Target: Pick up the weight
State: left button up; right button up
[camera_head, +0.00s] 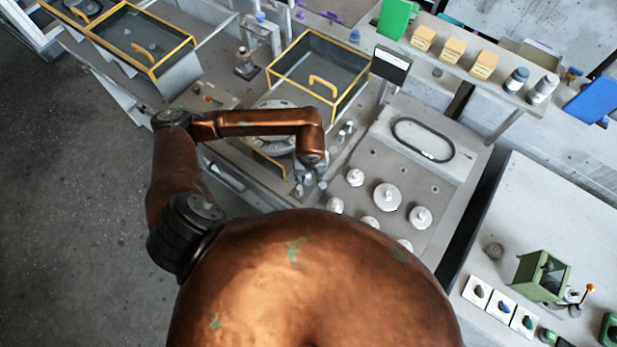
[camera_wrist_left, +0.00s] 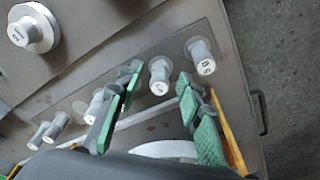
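Several small grey cylinder weights stand in a row on the grey bench top, as the left wrist view shows. One small weight (camera_wrist_left: 160,77) appears between my open fingers, apart from both. Another (camera_wrist_left: 203,58) stands to its right, and one (camera_wrist_left: 95,105) is partly hidden behind the left finger. A large round knobbed weight (camera_wrist_left: 33,27) is at the upper left. My left gripper (camera_wrist_left: 158,97), with green pads, is open and empty above the row. In the head view my left gripper (camera_head: 313,176) points down beside the small weights (camera_head: 299,190). My right gripper is out of view.
Several knobbed round weights (camera_head: 387,197) stand right of my gripper. A yellow-framed glass case (camera_head: 318,75) stands behind it, and a small dark display (camera_head: 391,65) to the right of the case. A green device (camera_head: 541,276) sits on the right-hand bench.

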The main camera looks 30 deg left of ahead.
aim_at(309, 177)
pick_arm(q)
jog(key=shift+c, duration=0.6)
grip_shut()
jog(key=shift+r, duration=0.5)
jog(key=r, duration=0.1)
jog(key=r+b, duration=0.1)
jog(key=shift+s+d+r, duration=0.2)
jog(key=shift+d+r, duration=0.1)
jog(key=shift+r, duration=0.1)
jog(key=s+d+r, duration=0.4)
jog(key=r, duration=0.3)
jog(key=s+d+r, duration=0.5)
jog(key=r, duration=0.2)
jog(key=shift+s+d, duration=0.2)
